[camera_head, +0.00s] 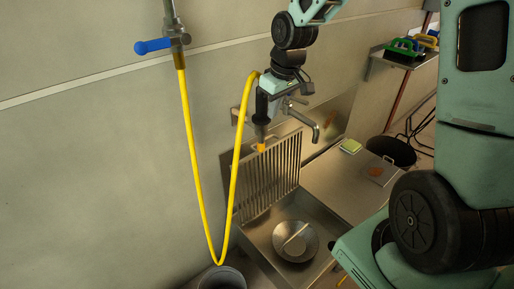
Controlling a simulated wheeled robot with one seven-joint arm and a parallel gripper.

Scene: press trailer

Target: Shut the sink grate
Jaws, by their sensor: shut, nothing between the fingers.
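The sink grate (268,181) is a barred metal panel standing raised at the back of the sink (258,240), near the wall. The basin below it is uncovered. A round metal strainer or lid (296,241) lies in the basin. My gripper (291,90) is shut and empty, above the grate's upper edge and apart from it in the picture. It is close to the faucet and a dark spray nozzle; its fingertips are small and partly hard to make out.
A spray nozzle (262,108) on a yellow hose (189,150) hangs above the grate. A faucet (313,129) juts out to its right. The metal counter (335,178) holds a sponge (350,146). A dark bucket (221,279) stands in front, left of the sink.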

